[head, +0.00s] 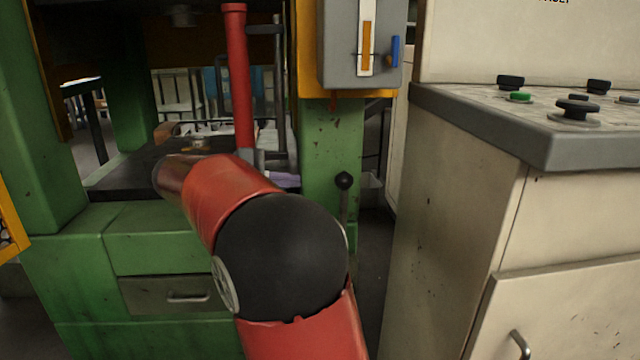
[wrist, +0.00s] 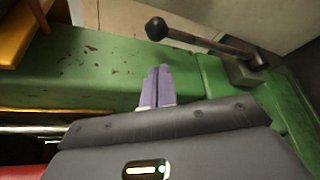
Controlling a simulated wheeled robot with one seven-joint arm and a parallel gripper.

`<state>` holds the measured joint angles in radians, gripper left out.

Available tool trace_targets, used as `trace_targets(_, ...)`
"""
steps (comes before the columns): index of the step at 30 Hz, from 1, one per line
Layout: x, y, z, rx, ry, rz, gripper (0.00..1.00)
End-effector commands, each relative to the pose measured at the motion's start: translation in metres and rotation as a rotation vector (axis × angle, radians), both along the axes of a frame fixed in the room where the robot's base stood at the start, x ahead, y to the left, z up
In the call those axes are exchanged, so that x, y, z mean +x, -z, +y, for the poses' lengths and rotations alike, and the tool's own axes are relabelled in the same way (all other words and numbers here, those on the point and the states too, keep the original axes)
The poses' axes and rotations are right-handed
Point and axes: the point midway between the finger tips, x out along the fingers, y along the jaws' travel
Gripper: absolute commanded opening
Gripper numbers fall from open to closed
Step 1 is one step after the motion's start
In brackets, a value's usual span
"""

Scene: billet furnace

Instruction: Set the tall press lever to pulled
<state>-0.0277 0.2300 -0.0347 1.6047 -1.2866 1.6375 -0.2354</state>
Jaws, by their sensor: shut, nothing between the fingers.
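The press lever has a black ball knob and a dark shaft. In the head view it stands nearly upright in front of the green press column, its knob (head: 344,180) on top and its lower end hidden behind my arm. In the wrist view the lever (wrist: 205,40) runs from the knob at the upper middle to a base block at the right. My gripper (wrist: 157,72) has its purple fingers shut together, empty, and apart from the lever in the picture. In the head view my gripper (head: 283,177) shows partly behind my arm, left of the knob.
The green press column (head: 328,140) is behind the lever. A grey box (head: 340,55) with a blue handle hangs above. A beige console cabinet (head: 455,230) stands close on the right. A red upright bar (head: 238,80) rises left of the column. A narrow floor gap lies beside the cabinet.

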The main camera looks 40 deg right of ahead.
Motion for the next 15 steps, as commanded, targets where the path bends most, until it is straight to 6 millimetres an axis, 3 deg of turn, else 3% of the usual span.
trace_targets(15,-0.013,0.021,-0.078,0.001,0.003,0.001,0.0)
